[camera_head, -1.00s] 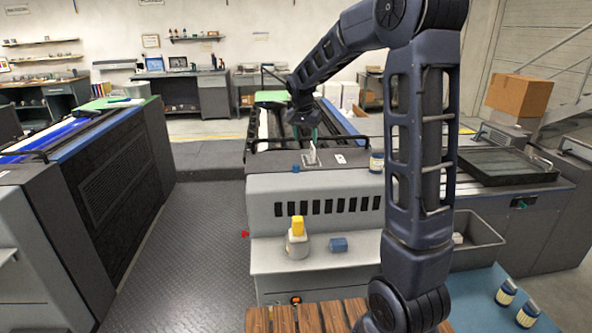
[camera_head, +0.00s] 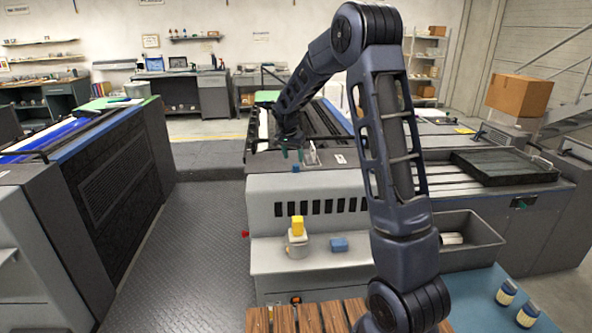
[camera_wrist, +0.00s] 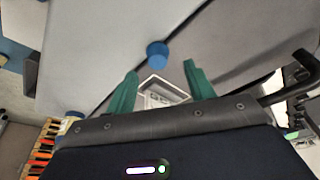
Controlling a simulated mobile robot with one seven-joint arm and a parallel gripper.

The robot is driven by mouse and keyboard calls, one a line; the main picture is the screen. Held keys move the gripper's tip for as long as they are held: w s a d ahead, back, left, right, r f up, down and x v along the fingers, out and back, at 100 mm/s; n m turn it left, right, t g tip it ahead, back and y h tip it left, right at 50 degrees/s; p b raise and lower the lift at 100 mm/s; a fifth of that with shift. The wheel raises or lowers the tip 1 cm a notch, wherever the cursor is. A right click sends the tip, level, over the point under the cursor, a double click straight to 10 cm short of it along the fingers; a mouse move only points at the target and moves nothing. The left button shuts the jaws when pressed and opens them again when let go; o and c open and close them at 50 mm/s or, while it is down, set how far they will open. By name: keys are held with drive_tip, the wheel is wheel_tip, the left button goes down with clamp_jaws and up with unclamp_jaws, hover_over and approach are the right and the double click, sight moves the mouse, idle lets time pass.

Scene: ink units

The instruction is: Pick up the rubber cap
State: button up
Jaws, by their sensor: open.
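A small round blue piece (camera_wrist: 157,54), which looks like the rubber cap, sits on the grey surface in the wrist view, just beyond and between my fingertips. In the head view it seems to be the small blue spot (camera_head: 295,169) on the grey machine's top near the front edge. My gripper (camera_wrist: 160,67) has two green fingers spread apart with nothing between the tips. In the head view my gripper (camera_head: 292,153) points down just above the blue piece. I cannot tell the exact gap between them.
A pale open bracket-like part (camera_head: 312,155) stands close beside the gripper. A grey bin (camera_head: 475,245) and blue-banded jars (camera_head: 506,293) are at right.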

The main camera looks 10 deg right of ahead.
sight(296, 165)
drive_tip(key=shift+d+x, duration=0.2)
drive_tip(key=shift+x, duration=2.35)
drive_tip(key=c, duration=1)
